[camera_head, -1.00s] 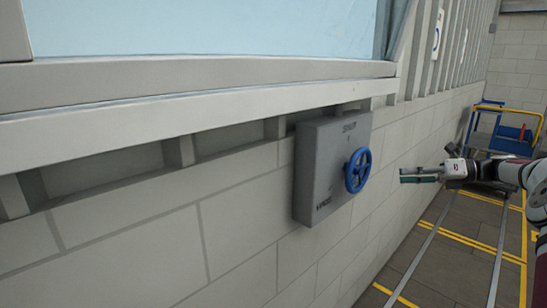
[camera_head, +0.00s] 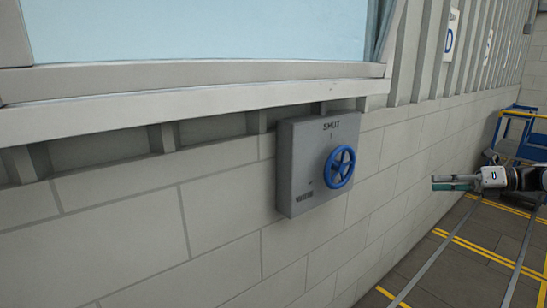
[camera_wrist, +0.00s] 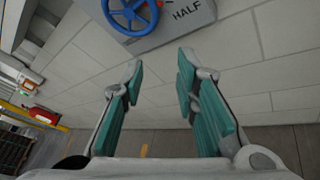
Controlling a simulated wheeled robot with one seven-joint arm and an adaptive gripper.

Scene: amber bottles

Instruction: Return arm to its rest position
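My gripper (camera_head: 436,183) is at the right of the head view, held out level in front of the wall and apart from the valve box. In the wrist view its two teal-padded fingers (camera_wrist: 160,75) are spread apart with nothing between them. The grey valve box (camera_head: 308,165) is fixed to the block wall and carries a blue handwheel (camera_head: 340,167). The handwheel also shows at the top of the wrist view (camera_wrist: 131,14), beyond the fingertips, with the word HALF beside it. Most of my arm is outside the head view.
A window ledge (camera_head: 200,100) runs along the wall above the box. A blue and yellow cart (camera_head: 520,135) stands at the far right. Yellow lines and rails mark the floor (camera_head: 470,250). The space between my gripper and the wall looks clear.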

